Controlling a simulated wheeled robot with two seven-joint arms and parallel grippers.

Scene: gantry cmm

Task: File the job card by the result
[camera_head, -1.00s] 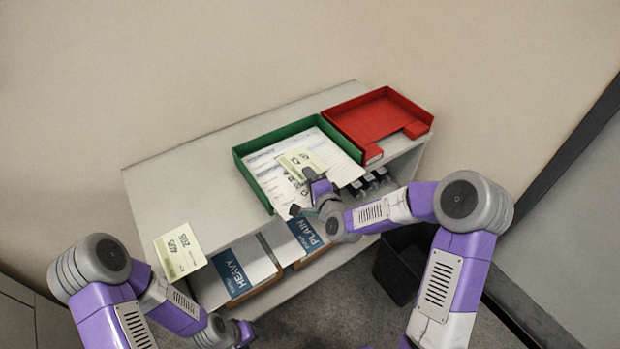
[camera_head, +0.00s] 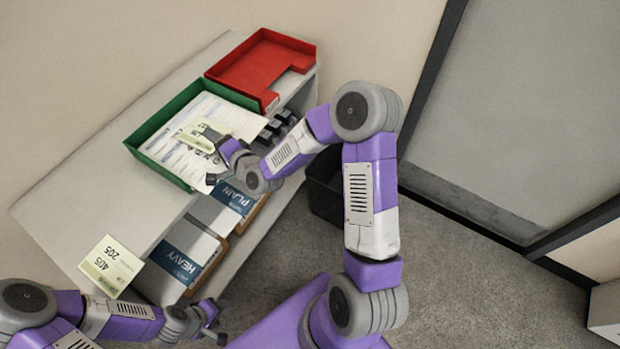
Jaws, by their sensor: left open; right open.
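A pale yellow-green job card (camera_head: 200,134) lies on white printed sheets in the green tray (camera_head: 140,153) on the bench. My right gripper (camera_head: 219,164) is open over the front edge of the green tray, close beside the card; I cannot tell whether it touches it. The empty red tray (camera_head: 252,75) stands behind and to the right of the green one. A second pale card (camera_head: 110,266), printed 405 and 205, lies at the bench's left end. My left gripper (camera_head: 216,325) is open and empty low in the view, in front of the bench.
Blue panels marked PLAIN (camera_head: 236,196) and HEAVY (camera_head: 176,262) sit at the bench front. Several small dark objects (camera_head: 280,125) stand right of the green tray. A dark bin (camera_head: 325,190) is on the floor right of the bench. Floor on the right is open.

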